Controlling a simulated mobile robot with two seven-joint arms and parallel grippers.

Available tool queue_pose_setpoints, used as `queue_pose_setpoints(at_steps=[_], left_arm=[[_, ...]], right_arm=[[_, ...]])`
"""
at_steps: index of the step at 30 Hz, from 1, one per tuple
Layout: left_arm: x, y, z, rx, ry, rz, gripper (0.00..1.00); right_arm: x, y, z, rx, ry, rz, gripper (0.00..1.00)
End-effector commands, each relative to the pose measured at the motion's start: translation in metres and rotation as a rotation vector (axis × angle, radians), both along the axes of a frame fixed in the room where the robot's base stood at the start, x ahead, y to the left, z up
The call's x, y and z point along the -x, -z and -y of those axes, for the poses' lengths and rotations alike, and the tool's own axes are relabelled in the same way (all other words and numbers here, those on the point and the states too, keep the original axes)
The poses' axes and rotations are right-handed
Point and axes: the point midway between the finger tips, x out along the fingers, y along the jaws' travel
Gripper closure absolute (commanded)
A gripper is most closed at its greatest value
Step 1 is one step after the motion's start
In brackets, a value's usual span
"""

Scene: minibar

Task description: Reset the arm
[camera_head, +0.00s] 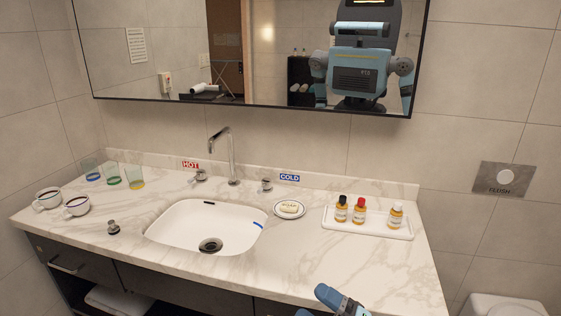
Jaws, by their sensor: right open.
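Part of my right arm with its gripper (340,300) shows at the bottom edge, in front of the marble counter (385,280). The gripper is open, with nothing seen in it; the frame edge cuts off part of it. My left gripper is not in view.
A sink (180,225) with a tap (232,160) is set in the counter. Cups (77,206) and glasses (112,174) stand at left. A soap dish (290,209) and a tray (400,234) with three bottles stand at right. A mirror (270,60) hangs behind. The counter's front right is clear.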

Motion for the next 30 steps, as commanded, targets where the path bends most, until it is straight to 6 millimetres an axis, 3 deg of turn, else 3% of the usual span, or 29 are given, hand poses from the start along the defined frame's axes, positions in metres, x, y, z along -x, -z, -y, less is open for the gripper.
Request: queue_pose_setpoints(at_steps=[5, 8, 12, 19, 20, 21, 30], left_arm=[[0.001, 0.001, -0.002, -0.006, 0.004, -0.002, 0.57], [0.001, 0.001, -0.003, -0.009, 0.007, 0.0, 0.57], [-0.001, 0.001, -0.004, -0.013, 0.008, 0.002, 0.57], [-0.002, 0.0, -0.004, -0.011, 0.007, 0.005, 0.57], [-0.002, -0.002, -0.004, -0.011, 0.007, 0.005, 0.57], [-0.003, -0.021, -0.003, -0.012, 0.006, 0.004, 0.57], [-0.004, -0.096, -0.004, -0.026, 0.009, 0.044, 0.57]], right_arm=[[0.015, 0.073, 0.051, -0.289, 0.3, -0.549, 0.29], [0.038, 0.121, 0.078, -0.408, 0.438, -0.836, 0.29], [0.081, 0.178, 0.102, -0.521, 0.578, -1.164, 0.29], [0.158, 0.241, 0.12, -0.641, 0.726, -1.576, 0.29], [0.168, 0.245, 0.122, -0.653, 0.74, -1.62, 0.29], [0.161, 0.221, 0.122, -0.646, 0.731, -1.592, 0.29], [0.163, 0.155, 0.126, -0.619, 0.733, -1.554, 0.29]])
